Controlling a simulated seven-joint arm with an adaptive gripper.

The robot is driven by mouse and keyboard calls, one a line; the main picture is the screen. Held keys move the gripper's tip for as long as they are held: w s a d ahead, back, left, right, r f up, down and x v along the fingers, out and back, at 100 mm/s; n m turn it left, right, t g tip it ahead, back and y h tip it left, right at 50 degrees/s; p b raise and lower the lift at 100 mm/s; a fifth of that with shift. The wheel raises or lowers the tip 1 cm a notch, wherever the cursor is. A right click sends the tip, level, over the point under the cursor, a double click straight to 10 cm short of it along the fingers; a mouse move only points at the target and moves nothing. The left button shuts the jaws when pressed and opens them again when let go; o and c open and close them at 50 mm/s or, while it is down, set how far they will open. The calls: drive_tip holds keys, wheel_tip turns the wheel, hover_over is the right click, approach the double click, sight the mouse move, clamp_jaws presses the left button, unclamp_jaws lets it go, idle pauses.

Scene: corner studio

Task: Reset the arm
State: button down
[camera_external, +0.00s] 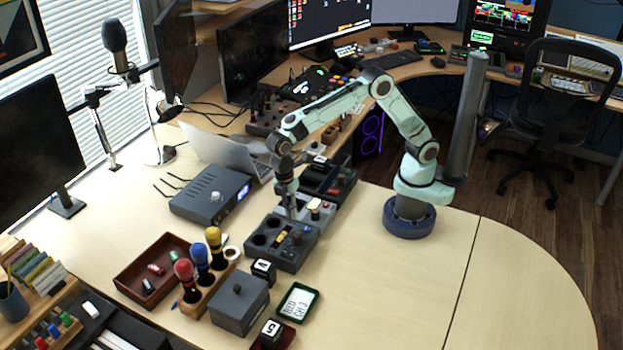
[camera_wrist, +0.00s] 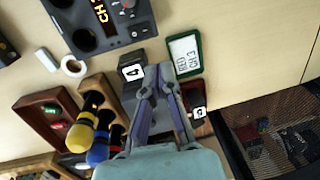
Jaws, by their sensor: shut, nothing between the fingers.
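My arm reaches out to the left from its blue base, and my gripper (camera_external: 291,212) points down over the far side of a dark grey console (camera_external: 290,262) with round recesses. The height of the tips above it is hard to tell. In the wrist view my gripper (camera_wrist: 157,88) is shut with nothing between its fingers. A grey lidded box (camera_external: 238,305) stands on the table in front of the console; in the wrist view the fingers partly cover it.
Near the console are a numbered black block (camera_external: 263,271), a green-framed card (camera_external: 298,302), a rack with red, blue and yellow-topped handles (camera_external: 201,296), and a brown tray (camera_external: 130,283). A router (camera_external: 210,193) and laptop (camera_external: 228,153) stand behind. The table's right part is clear.

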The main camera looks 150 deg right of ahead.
drive_tip(key=w+a+r+n+t+h, duration=0.1)
drive_tip(key=w+a+r+n+t, duration=0.15)
drive_tip(key=a+r, duration=0.7)
drive_tip(key=s+a+r+n, duration=0.2)
drive_tip(key=s+a+r, duration=0.1)
drive_tip(key=s+a, duration=0.55)
drive_tip(key=s+a+f+m+g, duration=0.1)
drive_tip(key=s+a+f, duration=0.2)
drive_tip(key=s, duration=0.4)
drive_tip(key=s+a+f+m+g, duration=0.1)
drive_tip(key=s+a+f, duration=0.3)
drive_tip(key=s, duration=0.4)
drive_tip(key=shift+s+f+m+g, duration=0.25)
drive_tip(key=shift+f+m+g, duration=0.1)
drive_tip(key=shift+f+m, duration=0.4)
